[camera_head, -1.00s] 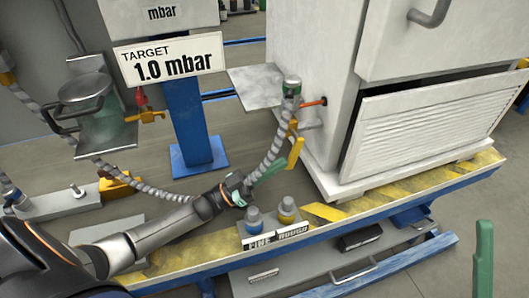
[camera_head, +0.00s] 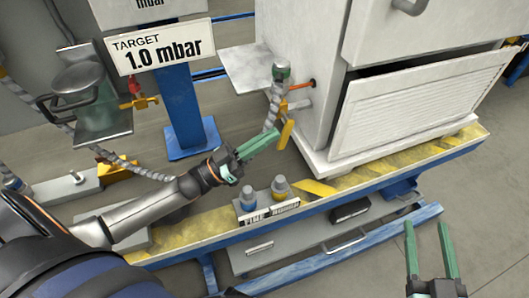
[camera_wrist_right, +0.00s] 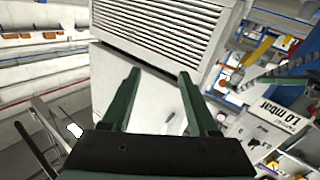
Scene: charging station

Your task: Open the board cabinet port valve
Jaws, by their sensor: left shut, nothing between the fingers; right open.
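The white board cabinet (camera_head: 322,95) stands on the platform at the right of the head view. On its left side is a port with an orange-tipped fitting (camera_head: 300,85). A yellow valve handle (camera_head: 287,134) hangs below, beside the grey ribbed hose (camera_head: 272,105). My left gripper (camera_head: 277,134) is shut and empty, its green fingertips close to the left of the yellow handle; contact cannot be told. My right gripper (camera_head: 430,228) is open and empty at the lower right, away from the cabinet. The right wrist view shows its fingers (camera_wrist_right: 158,75) with the cabinet (camera_wrist_right: 152,108) beyond.
Two knobbed valves labelled FINE and ROUGH (camera_head: 266,190) stand on the platform edge below my left gripper. A blue post (camera_head: 183,110) carries a TARGET 1.0 mbar sign (camera_head: 160,45). The grey floor (camera_head: 488,220) at the right is clear.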

